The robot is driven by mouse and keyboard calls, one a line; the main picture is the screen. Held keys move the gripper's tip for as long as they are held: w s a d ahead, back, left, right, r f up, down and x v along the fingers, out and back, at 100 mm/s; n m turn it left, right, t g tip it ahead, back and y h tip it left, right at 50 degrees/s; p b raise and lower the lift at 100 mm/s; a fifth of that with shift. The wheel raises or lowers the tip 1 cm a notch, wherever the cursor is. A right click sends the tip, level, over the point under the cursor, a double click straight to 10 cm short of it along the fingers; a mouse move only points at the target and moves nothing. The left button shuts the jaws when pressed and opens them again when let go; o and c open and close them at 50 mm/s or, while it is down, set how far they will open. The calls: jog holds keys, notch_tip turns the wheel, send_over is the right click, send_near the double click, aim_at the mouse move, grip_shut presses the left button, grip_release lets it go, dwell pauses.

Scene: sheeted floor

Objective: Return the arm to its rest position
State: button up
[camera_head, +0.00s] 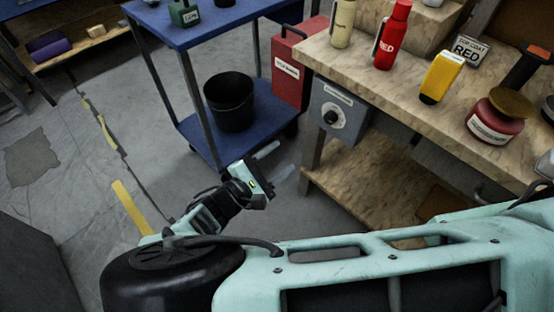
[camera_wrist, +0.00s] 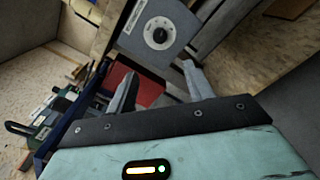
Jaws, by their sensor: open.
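My gripper (camera_head: 276,163) is open and empty in the head view. It is held above the grey floor, between the blue cart and the wooden workbench (camera_head: 387,80). In the wrist view my gripper (camera_wrist: 160,85) shows two grey fingers spread apart with nothing between them. Past the fingers there, a grey box with a round dial (camera_wrist: 172,18) and part of a red box (camera_wrist: 150,90) are in view. The gripper looks apart from both.
The blue cart (camera_head: 190,134) carries a black bucket (camera_head: 231,102) on its lower shelf. Bottles and a yellow container (camera_head: 441,77) stand on the bench.

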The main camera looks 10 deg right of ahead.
dwell(0.4)
jog(key=s+d+r+m+g+y+p, duration=0.2)
jog(key=s+r+y, duration=0.3)
jog(key=r, duration=0.5)
jog(key=s+d+r+m+g+y+p, duration=0.3)
jog(key=s+r+m+g+y, duration=0.1)
jog(key=r, duration=0.6)
jog(key=s+d+r+m+g+y+p, duration=0.3)
jog(key=s+r+y, duration=0.3)
jog(key=r, duration=0.4)
jog(key=shift+s+d+r+g+p, duration=0.2)
jog(key=shift+s+r+g+p, duration=0.1)
jog(key=shift+s+g, duration=0.4)
jog(key=shift+w, duration=0.1)
jog(key=shift+c, duration=0.3)
